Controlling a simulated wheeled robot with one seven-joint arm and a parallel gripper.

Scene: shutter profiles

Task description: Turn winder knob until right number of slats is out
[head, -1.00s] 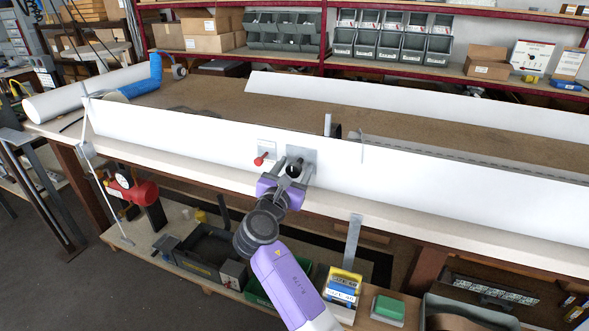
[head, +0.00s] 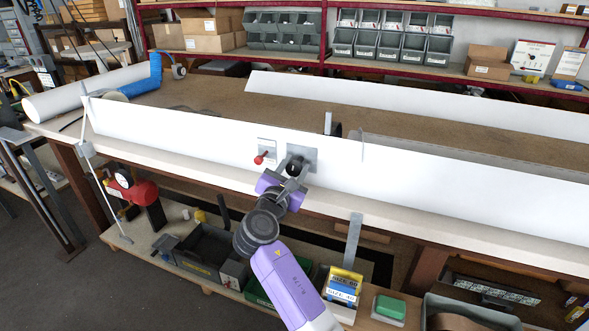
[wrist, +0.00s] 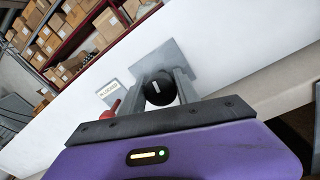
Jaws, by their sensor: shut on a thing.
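The winder knob (wrist: 160,88) is round and black with a short white mark on its face. It sits on a grey square plate (wrist: 172,60) on the front of a long white panel (head: 430,190). My gripper (wrist: 160,92) is shut on the knob, one finger on each side. In the head view my gripper (head: 296,170) partly hides the knob. A small red lever (head: 259,159) on a pale labelled plate is just left of the knob; it also shows in the wrist view (wrist: 110,109). I cannot make out any count of slats.
The white panel stands along the front of the workbench (head: 200,97). Another long white piece (head: 420,100) lies behind it. A white roll (head: 60,98) is at the left end. A red gauge-like device (head: 135,190) and boxes sit on the lower shelf. A grey upright strip (head: 353,240) hangs below.

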